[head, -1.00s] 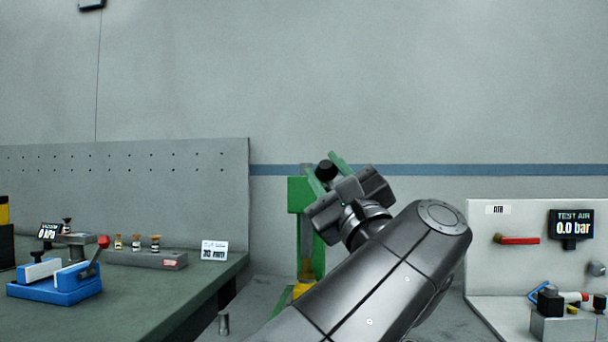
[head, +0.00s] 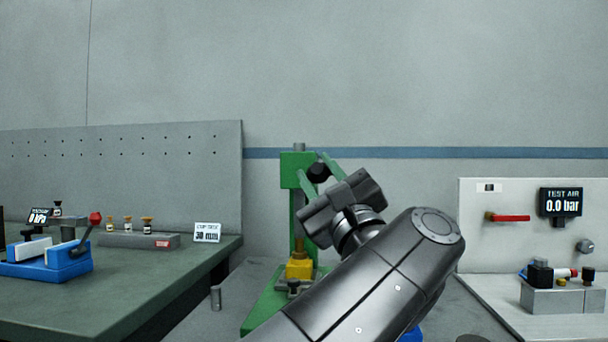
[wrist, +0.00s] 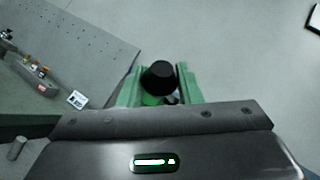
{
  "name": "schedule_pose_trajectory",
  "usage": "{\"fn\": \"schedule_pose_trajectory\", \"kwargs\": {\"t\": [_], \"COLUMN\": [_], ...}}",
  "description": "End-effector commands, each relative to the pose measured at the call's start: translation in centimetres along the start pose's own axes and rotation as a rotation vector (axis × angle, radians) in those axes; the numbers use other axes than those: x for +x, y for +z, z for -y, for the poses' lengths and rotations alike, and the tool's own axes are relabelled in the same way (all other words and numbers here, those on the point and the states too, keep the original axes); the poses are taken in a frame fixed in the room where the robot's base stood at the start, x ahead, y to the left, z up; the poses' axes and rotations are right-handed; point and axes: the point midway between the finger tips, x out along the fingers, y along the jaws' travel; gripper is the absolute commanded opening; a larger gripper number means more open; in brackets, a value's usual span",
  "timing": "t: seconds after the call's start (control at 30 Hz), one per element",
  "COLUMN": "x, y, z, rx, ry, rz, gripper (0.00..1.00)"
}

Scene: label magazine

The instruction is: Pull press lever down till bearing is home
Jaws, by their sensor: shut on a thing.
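The green press (head: 291,205) stands beyond my arm in the head view, with a green base and a metal column. My gripper (head: 322,168) is at the upper right side of the press. Its two green fingers are shut on the black knob (head: 319,171) of the press lever. In the wrist view the knob (wrist: 160,78) sits between the fingers. The lever's rod is mostly hidden. A yellow block (head: 299,269) sits low on the press under the ram. I cannot make out the bearing or how far in it is.
The green-topped bench (head: 150,270) at left holds a blue fixture (head: 60,262) and a rack (head: 140,240) of small parts. A small metal cylinder (head: 216,298) stands left of the press. The air test panel (head: 520,240) stands at right.

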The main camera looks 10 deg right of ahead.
Motion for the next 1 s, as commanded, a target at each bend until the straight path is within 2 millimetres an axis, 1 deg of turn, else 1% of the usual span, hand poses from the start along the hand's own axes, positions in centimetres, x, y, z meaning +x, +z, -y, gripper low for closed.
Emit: {"fn": "schedule_pose_trajectory", "kwargs": {"t": [0.03,0.07,0.1,0.13,0.43,0.57,0.67,1.0], "x": [-0.1,-0.1,-0.1,-0.1,-0.1,-0.5,-1.3,-5.3], "y": [-0.2,-0.2,-0.2,-0.2,-0.1,-0.1,-0.1,0.0], "z": [-0.2,-0.2,-0.1,-0.1,-0.1,0.0,0.1,0.1], "rx": [0.003,0.003,0.003,0.003,0.001,0.001,-0.001,-0.001], "ry": [0.004,0.004,0.003,0.003,0.001,0.0,-0.001,-0.002], "rz": [-0.003,-0.004,-0.003,-0.003,-0.001,-0.002,-0.003,-0.003], "gripper": [0.34,0.39,0.47,0.5,0.5,0.5,0.5,0.5]}}
